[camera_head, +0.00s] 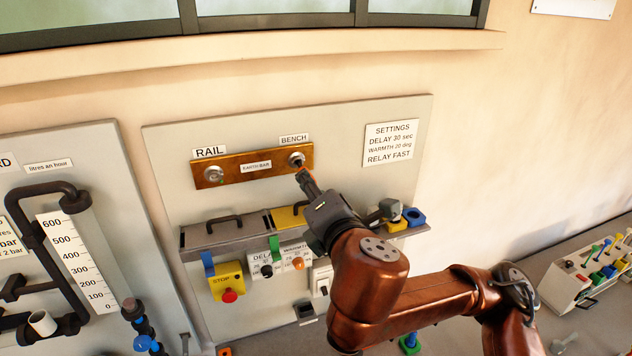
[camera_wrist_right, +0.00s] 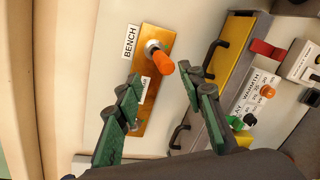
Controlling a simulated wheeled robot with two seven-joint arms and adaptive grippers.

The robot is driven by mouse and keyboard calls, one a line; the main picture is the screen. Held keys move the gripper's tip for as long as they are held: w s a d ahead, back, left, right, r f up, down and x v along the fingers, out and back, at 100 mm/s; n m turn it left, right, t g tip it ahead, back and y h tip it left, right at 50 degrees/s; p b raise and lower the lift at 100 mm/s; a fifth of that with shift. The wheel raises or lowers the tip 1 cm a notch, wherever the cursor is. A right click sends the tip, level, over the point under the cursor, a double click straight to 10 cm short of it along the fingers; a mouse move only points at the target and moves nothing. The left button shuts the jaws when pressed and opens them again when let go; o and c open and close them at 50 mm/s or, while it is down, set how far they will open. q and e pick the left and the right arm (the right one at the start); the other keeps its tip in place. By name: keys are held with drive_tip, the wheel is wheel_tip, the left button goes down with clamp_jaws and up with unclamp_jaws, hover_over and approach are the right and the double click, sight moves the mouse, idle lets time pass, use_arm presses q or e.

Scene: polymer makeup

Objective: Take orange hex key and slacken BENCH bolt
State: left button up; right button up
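The orange hex key (camera_wrist_right: 161,60) points out from the BENCH bolt (camera_wrist_right: 152,48), and its tip appears to sit in the bolt head. In the head view the BENCH bolt (camera_head: 296,159) is at the right end of the brass earth bar (camera_head: 230,175). My right gripper (camera_wrist_right: 163,82) is open, with its green fingers spread on either side of the key's handle end and a gap visible on both sides. In the head view the right gripper (camera_head: 305,178) is just below the bolt and hides most of the key. My left gripper is out of view.
The RAIL bolt (camera_head: 213,174) is at the bar's left end. Below is a shelf (camera_head: 200,240) with handled lids, a yellow STOP box (camera_head: 227,282) and dial boxes. A settings sign (camera_head: 390,143) is at right. A rack of coloured tools (camera_head: 600,270) stands far right.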

drive_tip(key=shift+w+a+f+n+g+y+p, duration=0.15)
drive_tip(key=shift+w+a+f+n+y+p, duration=0.15)
drive_tip(key=shift+w+n, duration=1.5)
drive_tip(key=shift+w+a+f+n+g+y+p, duration=0.15)
drive_tip(key=shift+w+a+n+p, duration=0.25)
drive_tip(key=shift+w+n, duration=1.4)
drive_tip(key=shift+w+a+f+n+g+y+p, duration=0.25)
drive_tip(key=shift+w+n, duration=0.75)
drive_tip(key=shift+n, duration=1.6)
drive_tip(key=shift+c, duration=0.6)
clamp_jaws()
drive_tip(key=shift+t, duration=0.25)
